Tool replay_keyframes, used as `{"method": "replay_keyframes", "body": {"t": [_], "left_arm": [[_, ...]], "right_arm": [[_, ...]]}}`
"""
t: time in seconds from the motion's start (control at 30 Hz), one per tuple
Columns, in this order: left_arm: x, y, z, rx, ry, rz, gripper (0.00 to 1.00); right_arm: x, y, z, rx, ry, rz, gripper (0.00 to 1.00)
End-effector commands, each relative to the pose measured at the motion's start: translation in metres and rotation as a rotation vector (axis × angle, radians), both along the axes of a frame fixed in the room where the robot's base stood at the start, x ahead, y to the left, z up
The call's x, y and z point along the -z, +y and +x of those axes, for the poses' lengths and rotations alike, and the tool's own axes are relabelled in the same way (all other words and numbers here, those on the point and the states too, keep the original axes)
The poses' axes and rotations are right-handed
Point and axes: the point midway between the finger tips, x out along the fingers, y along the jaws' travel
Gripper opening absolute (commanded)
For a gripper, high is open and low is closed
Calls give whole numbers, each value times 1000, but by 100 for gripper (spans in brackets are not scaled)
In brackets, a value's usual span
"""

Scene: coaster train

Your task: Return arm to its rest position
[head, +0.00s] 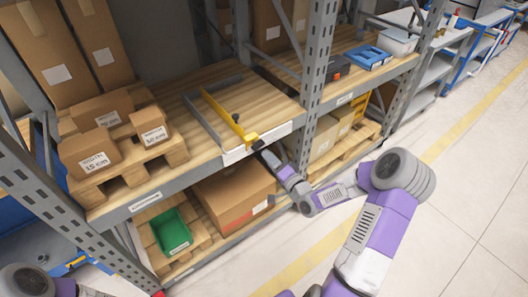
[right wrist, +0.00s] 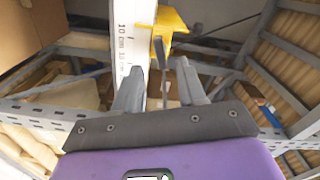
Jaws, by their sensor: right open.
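My right arm reaches from the lower right to the middle shelf in the head view. Its gripper (head: 266,156) is at the shelf's front edge, just below the yellow end of a long yellow tool (head: 222,112) lying on the wooden shelf. In the right wrist view my right gripper (right wrist: 160,85) has its fingers spread, with nothing held between them. The tool's yellow end (right wrist: 170,22) and a white ruler strip (right wrist: 128,50) show beyond the fingertips. Whether a finger touches the tool I cannot tell. Part of my left arm shows at the lower left; its gripper is out of view.
Labelled cartons (head: 92,150) stand on a pallet at the left of the middle shelf. A large carton (head: 232,192) and a green bin (head: 170,231) sit below. A metal rack post (head: 316,75) rises just right of my right gripper. The floor (head: 465,215) at right is clear.

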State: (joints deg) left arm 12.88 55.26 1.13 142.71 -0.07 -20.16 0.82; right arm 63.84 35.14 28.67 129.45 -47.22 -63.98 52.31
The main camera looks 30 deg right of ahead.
Motion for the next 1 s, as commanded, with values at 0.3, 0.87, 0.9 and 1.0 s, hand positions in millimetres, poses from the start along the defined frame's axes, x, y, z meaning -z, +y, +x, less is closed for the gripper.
{"method": "replay_keyframes", "body": {"t": [0.3,0.87,0.9,1.0], "left_arm": [[-4,0,0,0,0,0,43],[-5,0,0,0,0,0,43],[-6,0,0,0,0,0,43],[-9,0,0,0,0,0,43]], "right_arm": [[0,-1,-20,0,1,1,40],[19,17,-15,-22,70,-14,40],[31,29,-14,-38,118,-23,40],[74,72,-17,-112,286,-76,40]]}}
